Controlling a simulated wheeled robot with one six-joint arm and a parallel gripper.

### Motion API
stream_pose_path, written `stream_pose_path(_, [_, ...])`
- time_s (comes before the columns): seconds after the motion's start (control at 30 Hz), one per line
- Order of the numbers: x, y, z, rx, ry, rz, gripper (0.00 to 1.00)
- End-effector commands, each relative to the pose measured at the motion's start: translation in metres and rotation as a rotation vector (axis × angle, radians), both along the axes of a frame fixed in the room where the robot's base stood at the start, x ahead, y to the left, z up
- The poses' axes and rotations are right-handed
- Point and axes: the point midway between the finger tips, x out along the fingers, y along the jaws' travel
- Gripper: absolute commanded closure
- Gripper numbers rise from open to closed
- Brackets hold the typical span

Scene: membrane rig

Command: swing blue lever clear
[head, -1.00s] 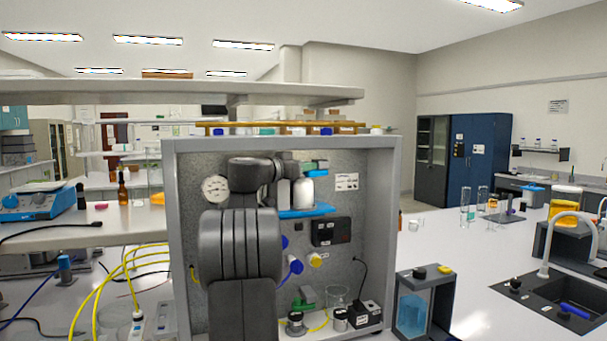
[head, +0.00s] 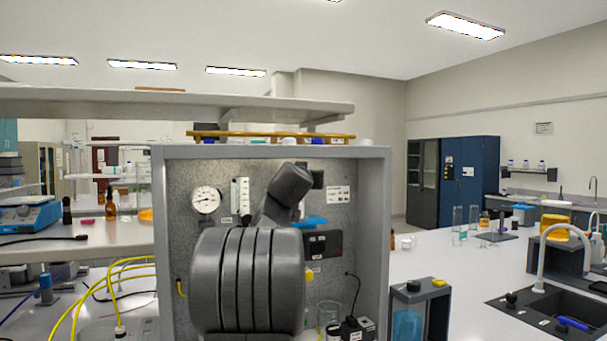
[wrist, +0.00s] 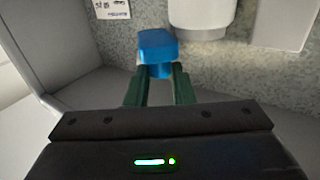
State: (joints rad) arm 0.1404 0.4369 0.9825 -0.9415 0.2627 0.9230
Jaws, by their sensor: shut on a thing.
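The blue lever (wrist: 157,44) shows in the wrist view as a rounded blue block in front of the speckled grey back panel. My gripper (wrist: 159,72) has its two dark green fingers shut on the lever's near, narrower part; the wide blue end stands out beyond the fingertips. In the head view my arm hides the fingers and the middle of the rig. A flat blue part (head: 310,222) shows there just right of my arm; I cannot tell whether it is the lever.
A white cylindrical housing (wrist: 202,18) is close right of the lever. The grey cabinet's wall (head: 375,240) bounds the right side. A pressure gauge (head: 206,200) and a black box (head: 322,243) are on the panel. Glassware stands low at right.

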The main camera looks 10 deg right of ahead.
Motion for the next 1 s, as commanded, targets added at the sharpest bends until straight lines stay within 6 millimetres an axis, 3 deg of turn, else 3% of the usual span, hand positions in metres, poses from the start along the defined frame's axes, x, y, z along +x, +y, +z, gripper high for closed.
stream_pose_path(0.57, [-0.007,-0.023,0.012,-0.014,-0.029,0.23,1.0])
stream_pose_path(1.0, [-0.007,-0.032,0.004,0.0,-0.007,0.456,1.0])
